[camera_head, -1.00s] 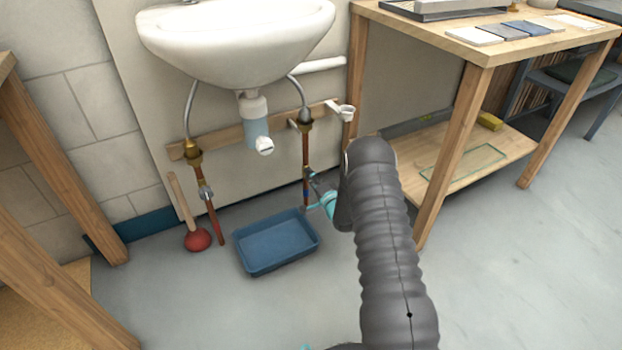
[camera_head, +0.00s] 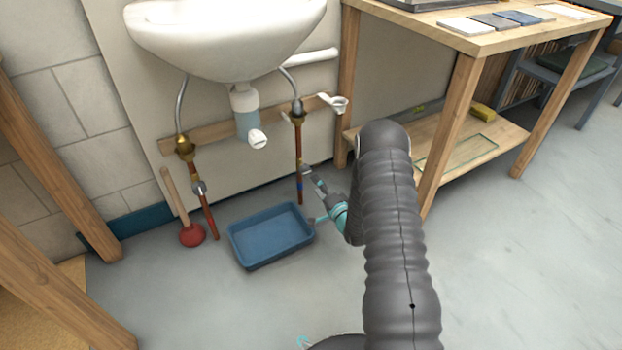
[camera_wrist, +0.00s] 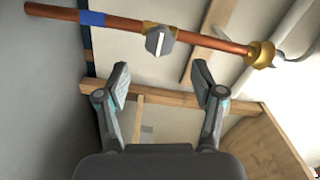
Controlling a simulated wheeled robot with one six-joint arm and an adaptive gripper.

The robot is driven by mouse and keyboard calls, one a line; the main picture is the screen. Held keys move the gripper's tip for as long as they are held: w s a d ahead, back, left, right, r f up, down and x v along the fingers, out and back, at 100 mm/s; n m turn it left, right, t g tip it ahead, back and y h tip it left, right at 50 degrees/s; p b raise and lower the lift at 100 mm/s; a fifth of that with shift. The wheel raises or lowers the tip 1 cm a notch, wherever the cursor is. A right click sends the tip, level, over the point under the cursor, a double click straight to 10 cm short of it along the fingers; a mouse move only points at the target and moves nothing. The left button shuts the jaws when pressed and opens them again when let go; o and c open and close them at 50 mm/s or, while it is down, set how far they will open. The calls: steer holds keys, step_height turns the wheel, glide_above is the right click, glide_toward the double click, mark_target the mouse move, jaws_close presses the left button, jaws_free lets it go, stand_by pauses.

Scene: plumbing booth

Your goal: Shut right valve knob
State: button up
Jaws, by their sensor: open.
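The right valve knob (camera_wrist: 159,40) is a grey, faceted handle with a pale bar across its face. It sits on the right copper pipe (camera_wrist: 120,22), which also shows under the sink in the head view (camera_head: 299,150). In the wrist view the pipe crosses the top of the picture and carries a blue band. My gripper (camera_wrist: 160,80) is open and empty, its fingers apart to either side below the knob in the picture.
A blue tray (camera_head: 271,237) lies on the floor left of my gripper. A red plunger (camera_head: 192,235) and the left valve (camera_head: 200,188) are further left. The wooden workbench (camera_head: 455,130) stands close on the right. A white drain (camera_head: 246,112) hangs under the sink.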

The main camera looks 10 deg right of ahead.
steer(key=shift+v, duration=1.3)
